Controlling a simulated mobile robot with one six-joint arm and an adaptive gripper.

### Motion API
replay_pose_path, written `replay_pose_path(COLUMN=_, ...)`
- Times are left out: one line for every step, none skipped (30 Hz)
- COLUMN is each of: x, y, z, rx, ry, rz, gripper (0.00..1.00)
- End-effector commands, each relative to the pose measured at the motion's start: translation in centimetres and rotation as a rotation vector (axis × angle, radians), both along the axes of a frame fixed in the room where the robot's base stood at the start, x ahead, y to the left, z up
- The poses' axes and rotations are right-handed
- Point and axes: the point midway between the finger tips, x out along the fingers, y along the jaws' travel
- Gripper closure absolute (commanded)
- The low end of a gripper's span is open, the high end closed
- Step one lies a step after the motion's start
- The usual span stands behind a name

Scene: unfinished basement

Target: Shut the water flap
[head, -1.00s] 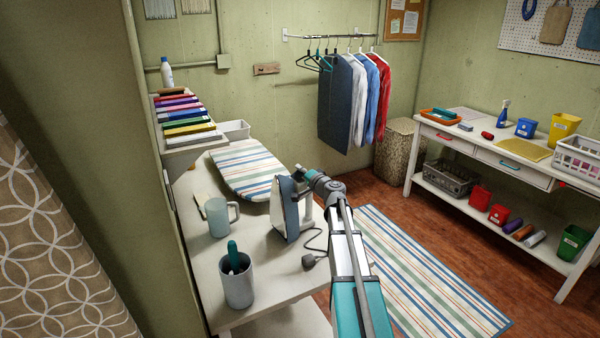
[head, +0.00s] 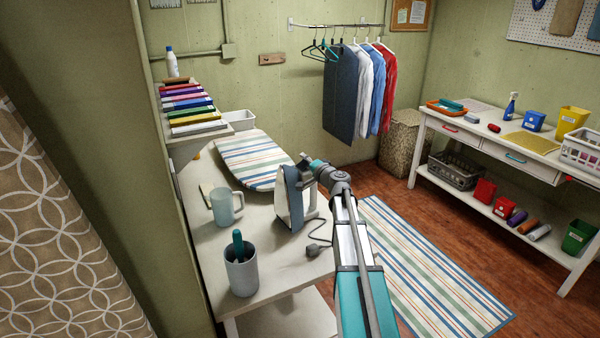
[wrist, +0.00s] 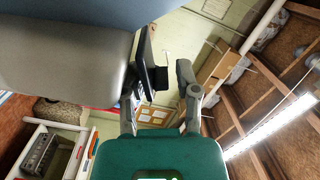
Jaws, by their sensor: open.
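A steam iron (head: 291,197) stands upright on its heel on the white table (head: 262,272), its cord trailing to the right. Its grey and blue body fills the upper left of the wrist view (wrist: 60,62). My gripper (head: 308,172) is at the upper right side of the iron. In the wrist view my gripper (wrist: 167,68) is open, with the iron's body beside the left finger. A dark piece shows at that finger; I cannot tell whether it is the finger pad or part of the iron. I cannot make out the water flap or its state.
A light blue mug (head: 222,208) and a grey cup (head: 240,272) with a teal-handled item stand left of the iron. A striped ironing board (head: 253,158) lies behind it. Hanging clothes (head: 358,92) and a white workbench (head: 487,135) are farther off.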

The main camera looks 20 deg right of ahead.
Motion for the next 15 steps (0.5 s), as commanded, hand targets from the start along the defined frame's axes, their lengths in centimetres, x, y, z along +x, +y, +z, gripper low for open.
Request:
replay_pose_path(x=-0.06, y=0.01, z=-0.05, rx=-0.005, ry=0.0, rz=0.0, gripper=0.49)
replay_pose_path(x=-0.06, y=0.02, z=-0.04, rx=-0.008, ry=0.0, rz=0.0, gripper=0.49)
replay_pose_path(x=-0.06, y=0.03, z=-0.02, rx=-0.013, ry=-0.001, rz=0.0, gripper=0.49)
replay_pose_path(x=-0.07, y=0.04, z=0.0, rx=-0.019, ry=-0.002, rz=0.0, gripper=0.49)
replay_pose_path(x=-0.07, y=0.07, z=0.02, rx=-0.025, ry=-0.003, rz=0.0, gripper=0.49)
replay_pose_path(x=-0.08, y=0.09, z=0.06, rx=-0.035, ry=-0.004, rz=0.0, gripper=0.49)
replay_pose_path(x=-0.08, y=0.11, z=0.1, rx=-0.043, ry=-0.005, rz=0.0, gripper=0.49)
replay_pose_path(x=-0.09, y=0.13, z=0.13, rx=-0.054, ry=-0.007, rz=0.0, gripper=0.49)
replay_pose_path(x=-0.1, y=0.17, z=0.2, rx=-0.068, ry=-0.009, rz=0.0, gripper=0.49)
replay_pose_path(x=-0.09, y=0.2, z=0.25, rx=-0.082, ry=-0.011, rz=0.0, gripper=0.49)
replay_pose_path(x=-0.1, y=0.24, z=0.29, rx=-0.096, ry=-0.013, rz=0.0, gripper=0.49)
replay_pose_path(x=-0.11, y=0.31, z=0.37, rx=-0.117, ry=-0.016, rz=-0.001, gripper=0.49)
replay_pose_path(x=-0.11, y=0.35, z=0.43, rx=-0.133, ry=-0.018, rz=-0.001, gripper=0.49)
replay_pose_path(x=-0.12, y=0.42, z=0.48, rx=-0.152, ry=-0.021, rz=-0.001, gripper=0.49)
replay_pose_path(x=-0.13, y=0.5, z=0.57, rx=-0.175, ry=-0.025, rz=-0.001, gripper=0.49)
